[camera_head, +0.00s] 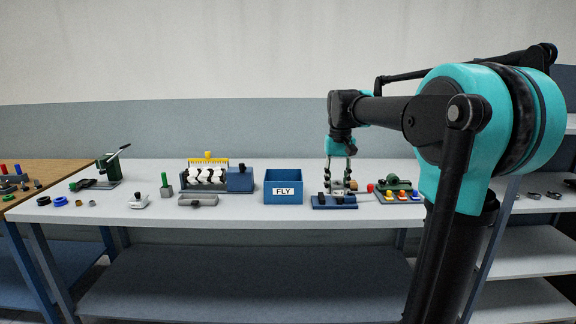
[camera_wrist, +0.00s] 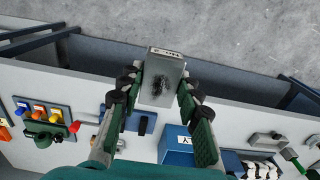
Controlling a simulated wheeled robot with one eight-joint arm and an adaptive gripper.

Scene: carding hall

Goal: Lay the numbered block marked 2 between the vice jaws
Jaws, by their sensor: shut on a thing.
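My gripper (camera_head: 341,182) is over the right part of the bench in the head view. In the wrist view my gripper (camera_wrist: 160,95) is shut on a grey metal block (camera_wrist: 160,82), its fingers on both sides. The block has a dark smudge on its face, and small marking on its end seems to include a 2. A blue base with two dark raised pieces (camera_head: 335,202), apparently the vice, lies at the bench front below the gripper; it also shows in the wrist view (camera_wrist: 143,115), apart from the block and partly hidden by a finger.
A blue bin marked FLY (camera_head: 283,196) stands left of the apparent vice. A panel with coloured buttons (camera_head: 399,197) and a red knob (camera_head: 370,188) is to the right. A roller machine (camera_head: 207,176), a grey fixture (camera_head: 197,200) and a green lever tool (camera_head: 110,170) stand farther left.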

